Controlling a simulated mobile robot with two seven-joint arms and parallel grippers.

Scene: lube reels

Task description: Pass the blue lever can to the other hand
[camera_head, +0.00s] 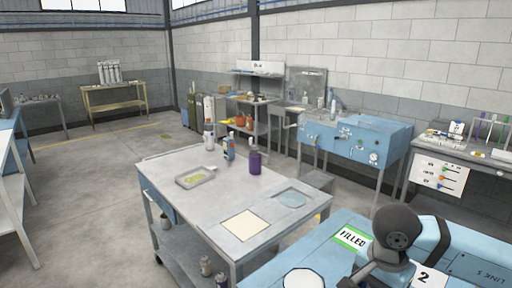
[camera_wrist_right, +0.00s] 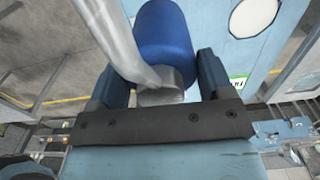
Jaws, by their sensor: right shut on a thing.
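The blue lever can (camera_wrist_right: 165,32) is in the right wrist view, between the two fingers of my right gripper (camera_wrist_right: 160,82). It has a blue rounded body and a grey neck with a long grey piece (camera_wrist_right: 108,32) running to the upper left. My right gripper is shut on it. In the head view, part of my right arm (camera_head: 398,232) shows at the lower right, but I cannot make out the can there. My left gripper is in neither view.
A blue table (camera_head: 318,250) with a green-edged FILLED label (camera_head: 352,237) and a white disc (camera_head: 303,280) is at the bottom right.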

